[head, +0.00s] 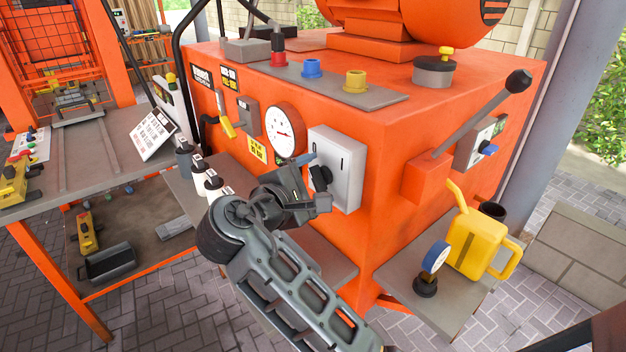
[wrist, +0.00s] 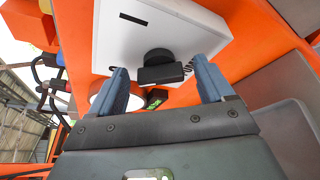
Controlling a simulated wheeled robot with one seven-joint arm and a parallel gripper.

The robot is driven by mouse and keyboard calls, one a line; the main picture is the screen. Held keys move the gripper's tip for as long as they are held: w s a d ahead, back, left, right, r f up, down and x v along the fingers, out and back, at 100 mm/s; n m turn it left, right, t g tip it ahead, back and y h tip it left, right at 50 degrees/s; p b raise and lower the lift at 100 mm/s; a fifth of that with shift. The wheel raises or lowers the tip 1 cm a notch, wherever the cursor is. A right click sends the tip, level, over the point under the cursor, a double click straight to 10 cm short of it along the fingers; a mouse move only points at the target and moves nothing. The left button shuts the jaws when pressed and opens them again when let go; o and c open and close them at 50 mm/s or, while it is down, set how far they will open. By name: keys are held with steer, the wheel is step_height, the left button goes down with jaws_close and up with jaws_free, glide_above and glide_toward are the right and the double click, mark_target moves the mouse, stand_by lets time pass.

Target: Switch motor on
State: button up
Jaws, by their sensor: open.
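A light grey switch box (head: 347,150) with a black rotary knob (head: 325,174) is mounted on the front of the orange machine. The box also shows in the wrist view (wrist: 180,22), with its black knob (wrist: 160,68) below a dark slot. My gripper (head: 316,184) is at the knob, with its jaws open. In the wrist view, its two blue fingers (wrist: 160,74) stand on either side of the knob, with gaps visible at both sides. The gripper hides part of the knob and box in the head view. I cannot tell whether the fingertips reach past the knob's face.
A round gauge (head: 285,130) sits left of the box, with a yellow-handled lever (head: 227,128) farther left. A long lever (head: 480,115) and a yellow watering can (head: 476,240) are at the right.

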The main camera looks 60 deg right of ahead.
steer(key=c, duration=1)
steer(key=shift+c, duration=0.2)
